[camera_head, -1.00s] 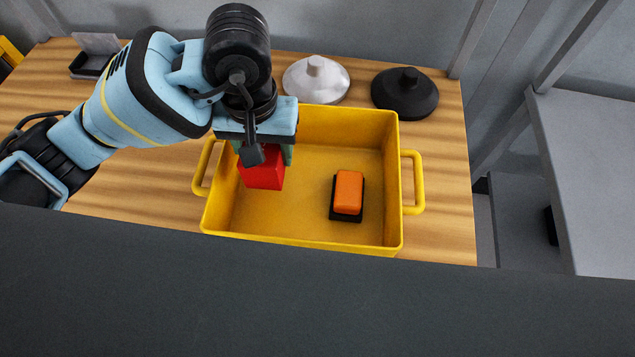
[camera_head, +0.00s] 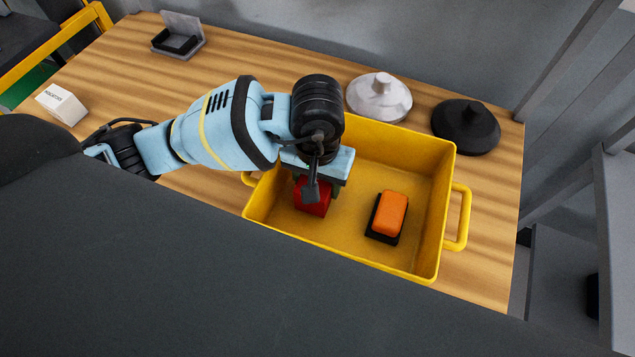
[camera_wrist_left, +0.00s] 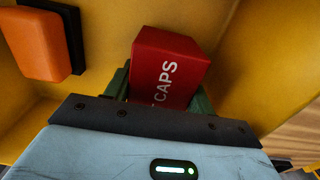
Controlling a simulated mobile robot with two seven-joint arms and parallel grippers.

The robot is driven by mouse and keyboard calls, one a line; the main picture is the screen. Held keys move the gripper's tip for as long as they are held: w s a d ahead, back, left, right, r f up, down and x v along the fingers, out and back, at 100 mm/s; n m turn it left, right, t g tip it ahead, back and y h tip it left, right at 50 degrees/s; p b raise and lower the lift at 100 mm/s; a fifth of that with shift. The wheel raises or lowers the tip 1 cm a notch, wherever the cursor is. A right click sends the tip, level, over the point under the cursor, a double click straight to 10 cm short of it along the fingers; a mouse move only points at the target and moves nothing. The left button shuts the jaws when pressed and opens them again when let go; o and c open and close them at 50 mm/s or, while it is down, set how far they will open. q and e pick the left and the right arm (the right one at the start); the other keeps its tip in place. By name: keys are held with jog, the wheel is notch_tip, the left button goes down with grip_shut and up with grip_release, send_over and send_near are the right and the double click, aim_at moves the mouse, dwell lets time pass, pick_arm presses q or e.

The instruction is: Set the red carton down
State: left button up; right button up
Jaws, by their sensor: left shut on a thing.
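The red carton (camera_head: 313,197) is inside the yellow bin (camera_head: 349,245), in its left part. In the left wrist view the red carton (camera_wrist_left: 168,70) shows white lettering ending in "CAPS" and sits between the green fingers. My left gripper (camera_head: 318,190) reaches down into the bin and is shut on the carton. The gripper body hides part of the carton in the head view. I cannot tell whether the carton touches the bin floor. My right gripper is not in view.
An orange block on a black base (camera_head: 389,214) lies in the bin's right part. A white cone-shaped piece (camera_head: 379,98) and a black one (camera_head: 466,126) stand behind the bin.

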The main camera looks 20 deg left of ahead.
pick_arm(q)
jog(key=shift+f, duration=0.7)
jog(key=shift+f, duration=0.1)
jog(key=shift+f, duration=0.15)
jog(key=o, duration=1.1)
notch_tip(320, 180, up, 12)
jog(key=shift+r, duration=0.25)
